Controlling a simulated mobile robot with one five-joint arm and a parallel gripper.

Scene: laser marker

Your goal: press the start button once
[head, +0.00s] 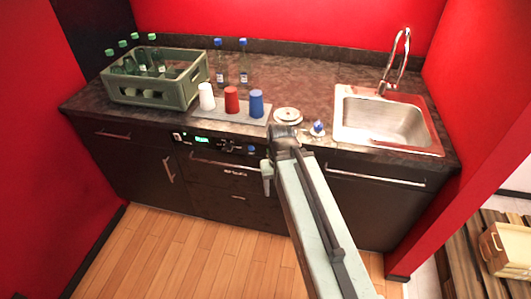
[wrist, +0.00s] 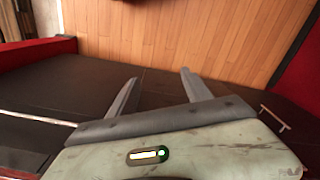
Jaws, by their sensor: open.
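A dark control panel (head: 215,143) runs along the upper front of the cabinet below the counter. It has a lit green display (head: 201,140), a small pale button-like mark (head: 177,136) at its left end, dark controls (head: 227,146) and a small blue spot (head: 252,149) at its right. I cannot read which one is the start button. My gripper (head: 267,177) is in front of the cabinet, right of and below the panel, mostly hidden behind my arm. In the wrist view my gripper (wrist: 159,76) is open and empty, with dark cabinet fronts and floor beyond. The panel is not visible there.
On the counter (head: 300,75) stand a grey-green crate (head: 155,95) with bottles, two bottles (head: 243,62), white (head: 206,97), red (head: 231,99) and blue (head: 256,103) cups on a mat, and white dishes (head: 288,115). A sink (head: 385,118) is at right. Handles (head: 230,163) protrude. Floor (head: 170,240) is clear.

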